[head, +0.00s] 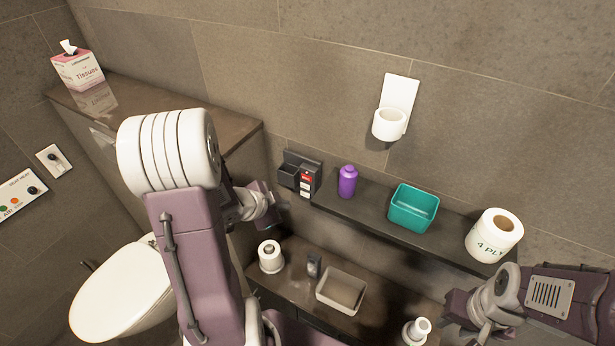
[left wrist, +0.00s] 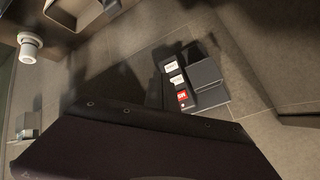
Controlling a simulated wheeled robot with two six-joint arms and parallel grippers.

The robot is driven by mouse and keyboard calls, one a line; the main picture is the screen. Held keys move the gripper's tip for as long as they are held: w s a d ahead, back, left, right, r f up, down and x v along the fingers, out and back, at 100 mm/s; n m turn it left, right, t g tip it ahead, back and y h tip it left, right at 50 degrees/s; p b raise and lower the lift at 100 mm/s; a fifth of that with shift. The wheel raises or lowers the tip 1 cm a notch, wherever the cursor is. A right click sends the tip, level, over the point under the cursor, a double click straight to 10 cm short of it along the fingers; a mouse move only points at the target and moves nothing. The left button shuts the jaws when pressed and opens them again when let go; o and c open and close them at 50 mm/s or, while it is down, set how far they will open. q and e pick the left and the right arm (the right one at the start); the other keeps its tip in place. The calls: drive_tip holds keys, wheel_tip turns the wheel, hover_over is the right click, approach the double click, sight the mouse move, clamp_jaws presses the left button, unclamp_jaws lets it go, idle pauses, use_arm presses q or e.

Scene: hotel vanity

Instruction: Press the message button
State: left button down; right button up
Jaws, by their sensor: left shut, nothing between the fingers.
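A dark wall panel (head: 304,190) has a red label or button (head: 306,178) at its top and white ones below. It is fixed beside a dark open holder (head: 287,173) on the tiled wall. The panel also shows in the left wrist view (left wrist: 174,74), with its red label (left wrist: 183,97). The labels are too small to read, so I cannot tell which is the message button. My left gripper (head: 277,209) is shut and empty, just left of and below the panel, apparently apart from it. My right gripper (head: 461,318) is at lower right, its fingers unclear.
A shelf right of the panel holds a purple bottle (head: 347,181), a teal bin (head: 413,207) and a toilet roll (head: 494,235). A lower counter holds a grey tray (head: 341,291) and a white roll (head: 270,256). A white cup holder (head: 390,122) hangs above.

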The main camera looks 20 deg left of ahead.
sight(306, 178)
use_arm(q)
drive_tip(key=w+p, duration=0.1)
drive_tip(key=w, duration=0.7)
drive_tip(key=shift+w+d+r, duration=0.15)
drive_tip(key=shift+w+d, duration=0.05)
drive_tip(key=shift+d, duration=0.15)
drive_tip(key=shift+w+p, duration=0.15)
drive_tip(key=shift+p, duration=0.15)
idle(1.5)
drive_tip(key=shift+w, duration=0.3)
